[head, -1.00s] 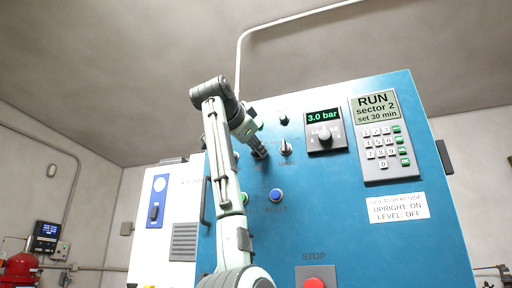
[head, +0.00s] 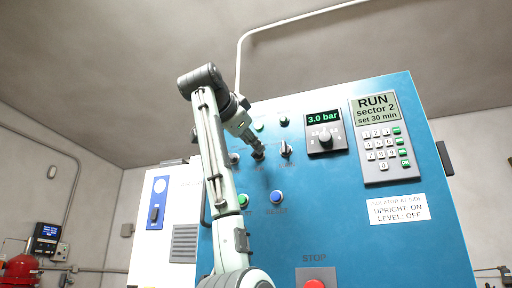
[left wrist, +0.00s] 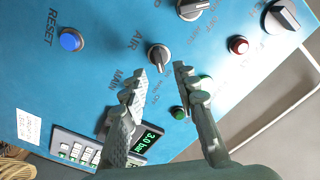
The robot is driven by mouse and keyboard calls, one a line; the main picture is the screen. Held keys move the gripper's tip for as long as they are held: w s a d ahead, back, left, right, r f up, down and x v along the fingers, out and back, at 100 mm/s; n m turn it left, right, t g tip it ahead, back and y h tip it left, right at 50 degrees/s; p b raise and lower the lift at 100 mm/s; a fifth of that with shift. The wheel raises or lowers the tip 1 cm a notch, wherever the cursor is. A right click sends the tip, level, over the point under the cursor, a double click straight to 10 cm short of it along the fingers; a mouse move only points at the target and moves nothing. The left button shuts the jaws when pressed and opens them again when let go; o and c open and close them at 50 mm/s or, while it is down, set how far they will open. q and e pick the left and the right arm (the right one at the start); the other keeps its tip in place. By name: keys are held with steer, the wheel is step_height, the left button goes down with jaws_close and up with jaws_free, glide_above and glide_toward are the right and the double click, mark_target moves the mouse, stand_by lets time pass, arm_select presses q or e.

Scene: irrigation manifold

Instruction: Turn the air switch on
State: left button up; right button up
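The air switch (left wrist: 158,57) is a dark round knob with a light grey handle on the blue panel, beside its AIR label in the left wrist view. In the head view it is largely hidden by my left gripper (head: 257,151). In the left wrist view my left gripper (left wrist: 161,72) is open, its two fingers spread with the switch showing beyond the gap between the tips. The handle looks slanted there; I cannot tell whether it is touched. My right gripper is in neither view.
The main switch (head: 286,148) is close on the right and another switch (head: 234,158) close on the left. A blue reset button (head: 276,197) and red stop button (head: 314,284) are below. A placard (head: 397,208) reads upright on, level off.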

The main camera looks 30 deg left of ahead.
arm_select(q)
steer(key=v, duration=0.8)
steer(key=shift+s, duration=0.1)
steer(key=shift+f, duration=0.1)
